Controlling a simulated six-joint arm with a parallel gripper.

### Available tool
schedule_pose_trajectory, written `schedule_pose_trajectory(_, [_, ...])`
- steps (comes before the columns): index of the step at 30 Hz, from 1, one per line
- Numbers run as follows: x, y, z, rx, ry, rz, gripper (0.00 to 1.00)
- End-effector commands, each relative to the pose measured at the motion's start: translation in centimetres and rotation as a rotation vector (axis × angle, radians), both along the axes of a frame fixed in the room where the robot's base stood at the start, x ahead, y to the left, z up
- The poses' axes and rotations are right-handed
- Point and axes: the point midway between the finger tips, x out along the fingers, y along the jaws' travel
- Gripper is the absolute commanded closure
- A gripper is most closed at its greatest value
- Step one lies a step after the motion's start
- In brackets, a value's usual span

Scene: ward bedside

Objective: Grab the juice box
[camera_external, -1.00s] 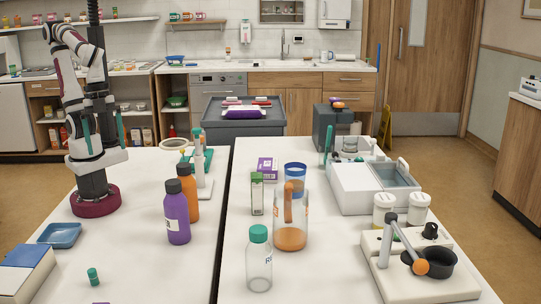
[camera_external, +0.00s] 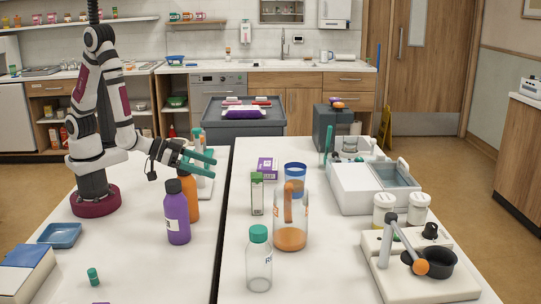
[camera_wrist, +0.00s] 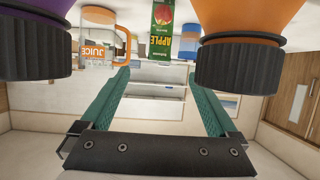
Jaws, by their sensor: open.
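The juice box is a slim carton with a green top and pale side (camera_external: 257,193), standing upright on the right-hand table. In the wrist view it shows as a green apple carton (camera_wrist: 162,35) at the top middle, beyond the fingertips. My gripper (camera_external: 211,167) has teal fingers, spread open and empty, and reaches right from the arm over the left-hand table near the bottles. The carton stands apart from it, to the right and nearer the camera. In the wrist view both fingers (camera_wrist: 160,73) are apart with nothing between them.
A purple bottle (camera_external: 177,214) and an orange bottle (camera_external: 189,193) with dark caps stand by my gripper. A clear jug (camera_external: 291,226) with orange liquid, a purple box (camera_external: 267,167) and a green-capped bottle (camera_external: 259,262) stand around the carton. A dark gap separates the tables.

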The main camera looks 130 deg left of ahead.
Motion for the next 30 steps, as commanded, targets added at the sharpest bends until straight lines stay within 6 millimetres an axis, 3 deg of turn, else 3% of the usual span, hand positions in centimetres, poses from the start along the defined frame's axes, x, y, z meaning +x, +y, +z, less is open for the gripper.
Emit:
schedule_pose_trajectory(7, [4.2,4.7,-2.7,0.000,-0.001,0.004,0.05])
schedule_pose_trajectory(18, [8.2,9.1,-5.1,0.000,-0.001,0.003,0.05])
schedule_pose_trajectory(22, [9.3,10.2,-5.7,-0.001,-0.001,0.000,0.05])
schedule_pose_trajectory(28, [9.5,10.3,-5.7,-0.001,-0.001,-0.001,0.05])
schedule_pose_trajectory(30, [9.5,10.3,-5.7,-0.001,-0.001,-0.001,0.14])
